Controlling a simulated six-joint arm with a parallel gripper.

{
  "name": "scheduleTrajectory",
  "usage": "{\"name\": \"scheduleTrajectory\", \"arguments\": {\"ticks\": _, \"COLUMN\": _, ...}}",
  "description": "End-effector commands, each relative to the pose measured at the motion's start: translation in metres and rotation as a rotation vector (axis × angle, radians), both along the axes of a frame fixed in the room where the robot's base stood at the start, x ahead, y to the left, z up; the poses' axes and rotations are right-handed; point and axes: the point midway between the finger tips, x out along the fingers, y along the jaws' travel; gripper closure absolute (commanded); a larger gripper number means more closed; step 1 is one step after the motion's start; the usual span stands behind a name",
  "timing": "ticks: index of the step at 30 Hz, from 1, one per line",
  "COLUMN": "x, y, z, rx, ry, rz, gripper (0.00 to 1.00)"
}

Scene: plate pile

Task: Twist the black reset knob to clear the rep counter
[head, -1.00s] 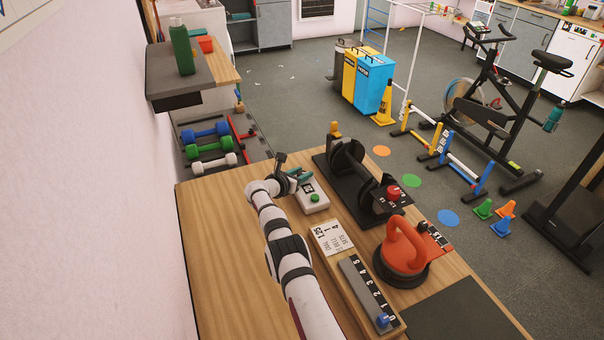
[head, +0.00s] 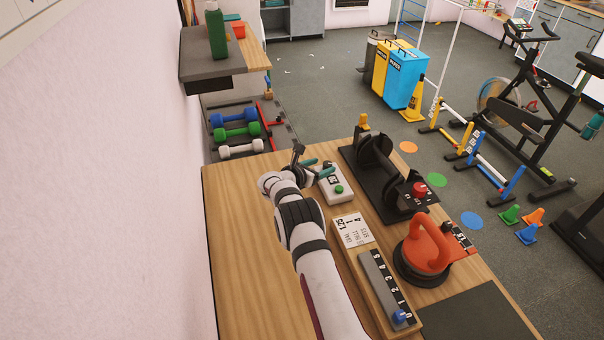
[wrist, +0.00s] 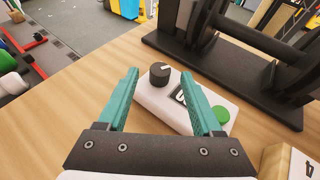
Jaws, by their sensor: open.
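The black reset knob (wrist: 159,73) stands on one end of the white rep counter (wrist: 155,102) and has a pale mark on its top. The counter also shows in the head view (head: 337,197), with a dark display and a green button (head: 339,189). My gripper (wrist: 168,80) is open in the wrist view, its two teal fingers spread. The knob appears between the fingertips and a little beyond them, with no visible contact. The right finger hides part of the display. In the head view my gripper (head: 314,166) is beside the counter's far end, and the knob is hard to make out.
A black dumbbell on a stand (head: 376,160) is close to the counter's right. A red kettlebell (head: 428,245), a slider board (head: 380,285) and a printed card (head: 352,230) lie nearer. The wooden table (head: 240,240) is clear on the left.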

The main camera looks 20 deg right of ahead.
Motion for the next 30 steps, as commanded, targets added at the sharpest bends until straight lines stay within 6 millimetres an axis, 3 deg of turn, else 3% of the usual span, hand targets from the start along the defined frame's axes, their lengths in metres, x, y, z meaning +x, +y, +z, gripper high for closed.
{"name": "scheduleTrajectory", "arguments": {"ticks": 7, "x": -0.039, "y": 0.058, "z": 0.031, "rx": 0.0, "ry": -0.003, "rz": 0.003, "gripper": 0.33}}
{"name": "scheduleTrajectory", "arguments": {"ticks": 13, "x": -0.058, "y": 0.084, "z": 0.043, "rx": 0.0, "ry": -0.002, "rz": 0.001, "gripper": 0.33}}
{"name": "scheduleTrajectory", "arguments": {"ticks": 23, "x": -0.062, "y": 0.087, "z": 0.045, "rx": -0.001, "ry": -0.001, "rz": -0.001, "gripper": 0.33}}
{"name": "scheduleTrajectory", "arguments": {"ticks": 30, "x": -0.082, "y": 0.05, "z": 0.052, "rx": -0.035, "ry": -0.016, "rz": 0.24, "gripper": 0.33}}
